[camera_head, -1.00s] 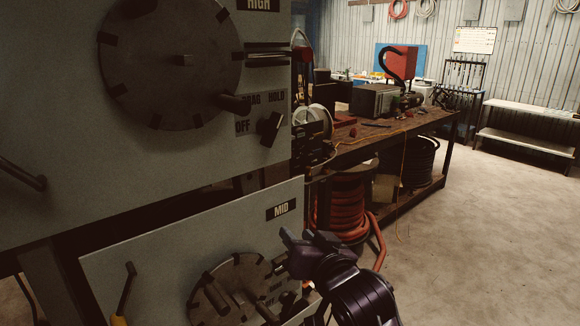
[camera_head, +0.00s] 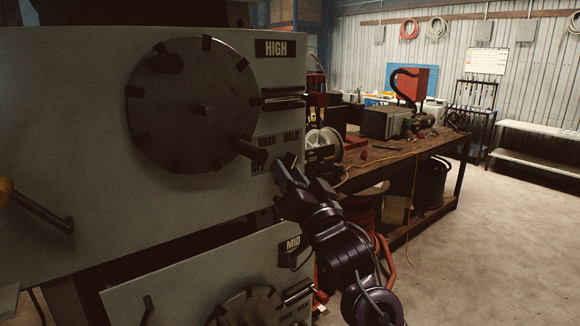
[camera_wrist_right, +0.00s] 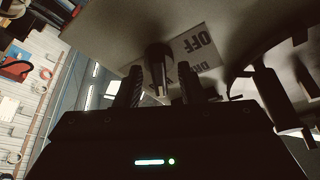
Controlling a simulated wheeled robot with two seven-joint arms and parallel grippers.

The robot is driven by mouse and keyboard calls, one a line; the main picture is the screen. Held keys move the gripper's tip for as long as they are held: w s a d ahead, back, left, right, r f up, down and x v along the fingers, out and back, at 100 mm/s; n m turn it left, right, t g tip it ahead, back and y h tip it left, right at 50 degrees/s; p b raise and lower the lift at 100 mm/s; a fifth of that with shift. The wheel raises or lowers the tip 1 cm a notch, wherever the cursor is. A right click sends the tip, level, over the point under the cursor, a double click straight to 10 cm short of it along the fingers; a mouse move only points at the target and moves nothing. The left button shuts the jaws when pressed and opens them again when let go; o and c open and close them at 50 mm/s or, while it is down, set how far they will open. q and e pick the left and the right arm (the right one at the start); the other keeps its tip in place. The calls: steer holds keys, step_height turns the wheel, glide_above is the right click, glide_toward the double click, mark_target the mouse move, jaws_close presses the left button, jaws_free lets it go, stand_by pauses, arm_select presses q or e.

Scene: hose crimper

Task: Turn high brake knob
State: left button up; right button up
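The upper grey panel marked HIGH carries a large dark dial (camera_head: 194,105) with a peg handle (camera_head: 249,150). Below it is a DRAG/HOLD/OFF label (camera_head: 278,140). My right gripper (camera_head: 291,175) is at the panel's right edge by this label and covers the high brake knob in the head view. In the right wrist view the dark knob (camera_wrist_right: 159,62) stands between my two parted fingers, beside the OFF lettering. Gaps show on both sides of it, so the gripper is open. I cannot tell how deep the knob sits between the fingers. My left gripper is not in view.
A lower panel marked MID (camera_head: 293,244) with its own dial (camera_head: 246,307) is below my right arm. A lever (camera_head: 45,212) sticks out at the left of the upper panel. A cluttered workbench (camera_head: 425,147) stands behind to the right. The floor at right is clear.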

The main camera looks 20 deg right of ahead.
steer(key=shift+w, duration=0.1)
steer(key=c, duration=0.6)
steer(key=shift+n, duration=0.5)
steer(key=n+y+b, duration=0.1)
steer(key=n+y, duration=0.1)
steer(key=n, duration=0.2)
steer(key=n+y+b, duration=0.1)
steer(key=n+y, duration=0.1)
steer(key=n, duration=0.2)
steer(key=n+g+y+b, duration=0.1)
steer(key=n+y, duration=0.1)
steer(key=n, duration=0.1)
steer(key=shift+d+f+n, duration=0.1)
steer(key=shift+d+n, duration=0.15)
steer(key=shift+n, duration=0.15)
steer(key=shift+w+n+g+y+b, duration=0.1)
steer(key=shift+n+g+y+b, duration=0.1)
steer(key=shift+n+g+y, duration=0.6)
steer(key=shift+n+g+y+b, duration=0.15)
steer(key=shift+n+y, duration=0.25)
steer(key=shift+n, duration=1.2)
